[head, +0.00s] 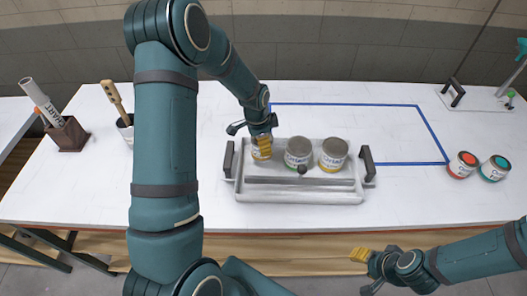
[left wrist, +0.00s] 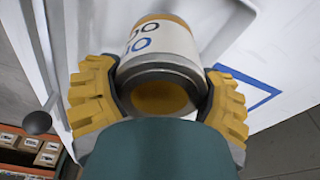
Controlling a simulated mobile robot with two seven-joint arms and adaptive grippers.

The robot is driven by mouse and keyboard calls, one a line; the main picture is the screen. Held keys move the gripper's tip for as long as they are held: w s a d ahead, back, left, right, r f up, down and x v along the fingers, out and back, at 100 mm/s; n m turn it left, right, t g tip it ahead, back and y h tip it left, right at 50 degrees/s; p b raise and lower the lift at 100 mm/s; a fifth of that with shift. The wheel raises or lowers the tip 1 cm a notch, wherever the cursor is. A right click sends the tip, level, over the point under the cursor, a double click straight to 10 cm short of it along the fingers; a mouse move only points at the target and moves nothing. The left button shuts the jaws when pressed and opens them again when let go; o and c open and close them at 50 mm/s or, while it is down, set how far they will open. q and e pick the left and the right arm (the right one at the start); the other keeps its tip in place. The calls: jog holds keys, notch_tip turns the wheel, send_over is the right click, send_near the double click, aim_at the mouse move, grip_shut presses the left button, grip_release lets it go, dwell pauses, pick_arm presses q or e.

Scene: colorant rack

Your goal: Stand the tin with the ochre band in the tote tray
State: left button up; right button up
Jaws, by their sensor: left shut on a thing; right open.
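The tin with the ochre band (head: 256,155) is in my left gripper (head: 263,144), at the left end of the tote tray (head: 300,197) in the head view. In the left wrist view the tin (left wrist: 165,45) shows a white label, an ochre band and a grey rim, with a yellow finger of the gripper (left wrist: 162,98) on each side. I cannot tell whether its base touches the tray floor. A green-banded tin (head: 298,153) and a yellow-banded tin (head: 333,155) stand in the tray to its right. My right gripper (head: 362,255) is open and empty, in front of the table.
The tray has dark upright handles (head: 368,165) at both ends. A pot with a brush (head: 125,128) and a wooden holder (head: 67,136) with a rolled chart are at left. A blue outline (head: 430,130) marks bare table.

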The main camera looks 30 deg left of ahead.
pick_arm(q)
notch_tip(320, 180, down, 5)
jog(key=shift+w+r, duration=0.1)
dwell(0.3)
jog(key=o, duration=1.2)
jog(key=shift+c, duration=0.2)
jog(key=shift+r, duration=0.15)
jog(key=r, duration=0.7)
jog(key=s+a+r, duration=0.1)
jog(key=r, duration=0.3)
jog(key=shift+r, duration=0.35)
